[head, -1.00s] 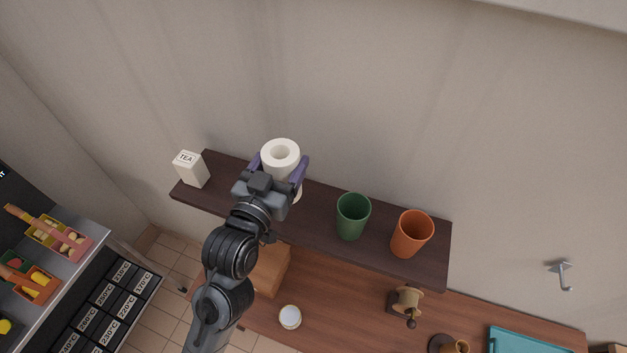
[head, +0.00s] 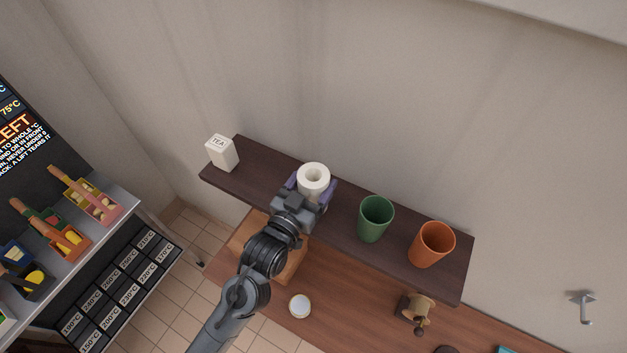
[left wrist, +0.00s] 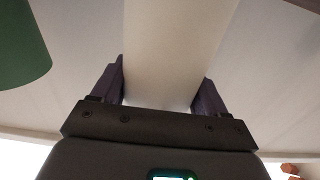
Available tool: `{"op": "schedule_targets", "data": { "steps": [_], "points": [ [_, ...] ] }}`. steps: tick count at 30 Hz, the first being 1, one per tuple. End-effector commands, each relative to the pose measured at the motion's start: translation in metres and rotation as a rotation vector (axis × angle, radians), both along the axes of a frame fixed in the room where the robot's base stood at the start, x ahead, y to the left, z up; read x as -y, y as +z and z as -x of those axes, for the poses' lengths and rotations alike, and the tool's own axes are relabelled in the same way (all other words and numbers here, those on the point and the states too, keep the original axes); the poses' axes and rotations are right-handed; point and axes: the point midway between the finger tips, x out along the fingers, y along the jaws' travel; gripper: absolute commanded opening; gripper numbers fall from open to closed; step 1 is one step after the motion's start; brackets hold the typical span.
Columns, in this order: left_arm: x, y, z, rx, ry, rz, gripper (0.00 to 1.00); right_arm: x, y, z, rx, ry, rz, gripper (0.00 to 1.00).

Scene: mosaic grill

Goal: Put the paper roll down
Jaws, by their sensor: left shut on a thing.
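The white paper roll (head: 314,172) stands about upright over the dark wall shelf (head: 345,215) in the head view. My left gripper (head: 313,187) is shut on it, one purple finger on each side. In the left wrist view the roll (left wrist: 172,55) fills the middle between the two fingers (left wrist: 163,88). Its lower end is hidden behind my gripper, so I cannot tell whether it touches the shelf. My right gripper is not in view.
A white TEA box (head: 222,153) stands left of the roll on the shelf. A green cup (head: 375,218) and an orange cup (head: 432,245) stand to its right. The wooden counter (head: 350,310) lies below, with a grinder (head: 415,312) and a small white round item (head: 299,305).

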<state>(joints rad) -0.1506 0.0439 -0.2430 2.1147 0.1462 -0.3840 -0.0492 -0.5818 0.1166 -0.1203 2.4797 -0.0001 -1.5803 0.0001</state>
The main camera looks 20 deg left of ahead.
Motion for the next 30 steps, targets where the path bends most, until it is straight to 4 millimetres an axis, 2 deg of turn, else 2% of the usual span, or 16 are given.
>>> {"op": "schedule_targets", "data": {
  "steps": [13,14,18,30],
  "points": [
    [-0.0001,-0.0053,0.0001,0.001,0.0,-0.001,0.41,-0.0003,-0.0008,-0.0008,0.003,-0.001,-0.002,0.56],
    [0.0,-0.0046,0.0001,0.001,0.0,-0.001,0.78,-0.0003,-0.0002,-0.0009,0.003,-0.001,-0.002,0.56],
    [-0.0001,-0.0045,0.0001,0.0,0.0,-0.001,0.99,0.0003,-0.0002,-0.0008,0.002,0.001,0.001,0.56],
    [-0.0002,-0.0015,0.0018,0.0,0.0,0.0,0.99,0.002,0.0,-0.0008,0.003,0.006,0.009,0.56]
  ]
}}
